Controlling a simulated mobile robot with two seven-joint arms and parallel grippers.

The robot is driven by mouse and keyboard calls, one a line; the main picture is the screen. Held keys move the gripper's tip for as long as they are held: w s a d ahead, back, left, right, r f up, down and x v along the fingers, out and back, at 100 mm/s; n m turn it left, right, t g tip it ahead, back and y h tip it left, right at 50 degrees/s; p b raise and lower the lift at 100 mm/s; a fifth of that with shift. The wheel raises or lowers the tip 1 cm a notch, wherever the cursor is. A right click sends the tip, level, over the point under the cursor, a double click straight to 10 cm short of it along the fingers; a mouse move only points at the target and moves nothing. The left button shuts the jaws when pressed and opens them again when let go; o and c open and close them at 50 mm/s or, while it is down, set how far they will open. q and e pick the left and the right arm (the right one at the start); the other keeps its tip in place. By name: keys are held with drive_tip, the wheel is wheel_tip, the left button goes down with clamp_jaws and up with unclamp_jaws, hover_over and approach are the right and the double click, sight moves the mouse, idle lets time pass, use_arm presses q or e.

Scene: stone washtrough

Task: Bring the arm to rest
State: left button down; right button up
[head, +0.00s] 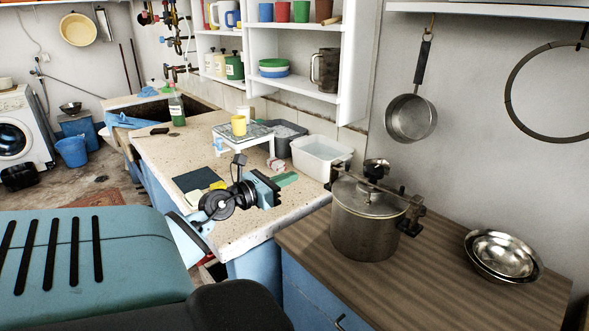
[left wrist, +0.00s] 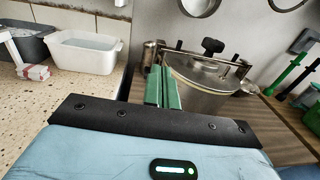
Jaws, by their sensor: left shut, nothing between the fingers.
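My left arm reaches in over the speckled stone counter (head: 225,230). My left gripper (head: 286,179) is held above the counter's right end, left of the steel pressure pot (head: 362,225). In the left wrist view its two green fingers (left wrist: 160,78) lie side by side, shut with nothing between them. They point toward the pot (left wrist: 205,95), which shows behind them. I cannot tell the exact gap to the pot. My right gripper is in neither view.
Steel bowls (head: 503,255) sit on the wooden top (head: 430,290) at right. A pan (head: 411,118) hangs on the wall.

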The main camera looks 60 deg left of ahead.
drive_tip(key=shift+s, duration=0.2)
use_arm(q)
drive_tip(key=s+d+f+n+g+p, duration=0.1)
drive_tip(key=s+d+f+n+p, duration=0.1)
drive_tip(key=s+d+f+n, duration=0.5)
drive_tip(key=s+d+f+n+g+p, duration=0.1)
drive_tip(key=s+d+f+n, duration=0.2)
drive_tip(key=d+f+n, duration=0.75)
drive_tip(key=s+d+f+n+g+h+p, duration=0.1)
drive_tip(key=s+d+f+n+g, duration=0.2)
drive_tip(key=s+d+f+n, duration=0.3)
drive_tip(key=s+d+f+n+g+h+p, duration=0.1)
drive_tip(key=s+d+f+n+g, duration=0.3)
drive_tip(key=d, duration=1.1)
drive_tip(key=s+f+n+h, duration=0.1)
drive_tip(key=s+f+n, duration=0.2)
drive_tip(key=s+n, duration=0.3)
drive_tip(key=shift+s+f+p, duration=0.15)
drive_tip(key=shift+s+p, duration=0.2)
drive_tip(key=shift+s, duration=0.9)
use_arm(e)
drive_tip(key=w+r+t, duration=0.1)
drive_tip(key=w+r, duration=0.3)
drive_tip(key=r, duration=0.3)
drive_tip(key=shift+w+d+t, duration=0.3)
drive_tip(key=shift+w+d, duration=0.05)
use_arm(q)
drive_tip(key=shift+a, duration=0.1)
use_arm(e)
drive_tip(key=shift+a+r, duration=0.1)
